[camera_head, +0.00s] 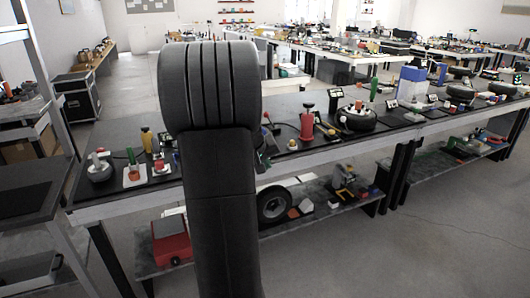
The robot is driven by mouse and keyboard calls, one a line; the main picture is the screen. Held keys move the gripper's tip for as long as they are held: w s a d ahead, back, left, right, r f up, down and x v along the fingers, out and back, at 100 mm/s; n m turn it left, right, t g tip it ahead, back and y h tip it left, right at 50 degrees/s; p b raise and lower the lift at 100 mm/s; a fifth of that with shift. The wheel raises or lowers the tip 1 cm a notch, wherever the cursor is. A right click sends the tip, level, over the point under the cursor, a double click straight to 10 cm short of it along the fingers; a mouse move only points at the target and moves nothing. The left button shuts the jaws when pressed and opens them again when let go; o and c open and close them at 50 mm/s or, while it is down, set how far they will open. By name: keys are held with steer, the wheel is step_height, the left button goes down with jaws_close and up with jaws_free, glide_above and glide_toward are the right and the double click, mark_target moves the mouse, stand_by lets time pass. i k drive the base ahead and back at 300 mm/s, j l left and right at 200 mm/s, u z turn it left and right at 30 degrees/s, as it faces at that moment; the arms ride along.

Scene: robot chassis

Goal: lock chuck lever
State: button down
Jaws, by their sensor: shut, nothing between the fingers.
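I cannot pick out the chuck lever for certain. On the long dark workbench (300,157) stands a red cylinder with a black top (307,124). Next to it is a thin dark curved hose or rod (285,125), with a small red knob (267,116) close to the right side of my arm. A tyre (358,121) lies flat to the right, with a green upright piece on it. My own dark arm fills the middle of the view and hides part of the bench.
Several small tools and a round dark item (99,170) stand at the bench's left end. A lower shelf holds a red box (170,242) and a wheel (274,204). A dark side table (30,190) is at the left. Open floor (440,250) lies at the right front.

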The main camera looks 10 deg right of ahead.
mark_target(266, 114)
steer(key=i+l+u, duration=0.15)
steer(key=i+l, duration=0.2)
steer(key=i, duration=0.3)
steer(key=i+l+u, duration=0.15)
steer(key=i+l, duration=0.25)
steer(key=i, duration=0.2)
steer(key=i+l+u, duration=0.15)
steer(key=i+l, duration=0.35)
steer(key=i, duration=0.1)
